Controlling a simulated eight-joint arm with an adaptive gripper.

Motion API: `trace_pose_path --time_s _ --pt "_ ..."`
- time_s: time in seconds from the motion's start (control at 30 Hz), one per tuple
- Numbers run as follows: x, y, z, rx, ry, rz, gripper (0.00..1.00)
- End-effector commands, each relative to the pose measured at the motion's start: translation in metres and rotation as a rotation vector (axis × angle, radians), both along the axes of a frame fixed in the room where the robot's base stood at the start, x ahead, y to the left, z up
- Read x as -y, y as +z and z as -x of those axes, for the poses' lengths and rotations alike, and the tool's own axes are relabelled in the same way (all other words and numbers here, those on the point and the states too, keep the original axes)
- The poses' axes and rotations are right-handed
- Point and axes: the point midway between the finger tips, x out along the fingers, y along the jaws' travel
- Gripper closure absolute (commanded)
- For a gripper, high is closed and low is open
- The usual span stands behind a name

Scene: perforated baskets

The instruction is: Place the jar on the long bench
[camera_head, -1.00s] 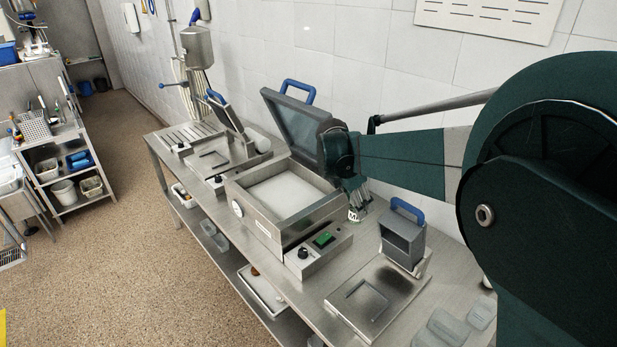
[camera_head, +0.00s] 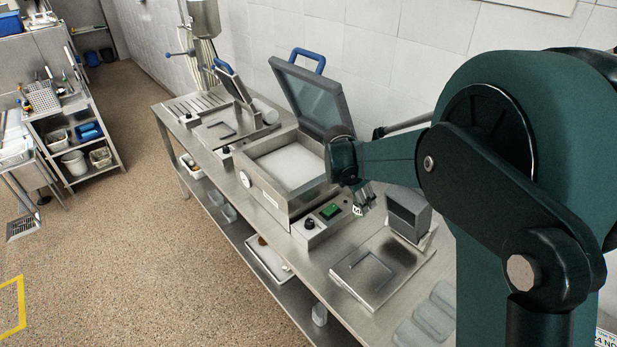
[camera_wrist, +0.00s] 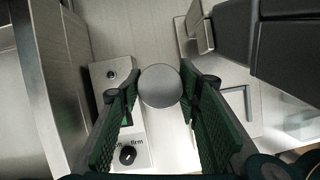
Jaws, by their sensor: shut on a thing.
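The jar shows in the wrist view as a round grey lid (camera_wrist: 160,86) between the two green-padded fingers of my gripper (camera_wrist: 160,100), which is shut on it. In the head view my gripper (camera_head: 365,196) points down over the long steel bench (camera_head: 382,308), just right of the middle machine's control box. A small pale part with dark lettering, seemingly the jar (camera_head: 357,210), shows at the fingertips. The rest of the jar is hidden, and I cannot tell whether its base touches the bench.
The open-lidded machine (camera_head: 292,165) and its control box with a green switch (camera_head: 330,211) stand left of the gripper. A flat plate device (camera_head: 375,272) with a grey upright block (camera_head: 408,214) is at right. Clear trays (camera_head: 420,333) lie at the near end.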

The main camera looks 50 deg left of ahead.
Motion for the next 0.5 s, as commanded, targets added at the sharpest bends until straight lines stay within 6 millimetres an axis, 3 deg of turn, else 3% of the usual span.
trace_pose_path --time_s 0.17,0.5 --pt "0.000 -0.007 0.000 0.000 0.000 0.000 0.81" --pt "0.000 -0.050 0.000 0.000 0.000 0.000 0.81"
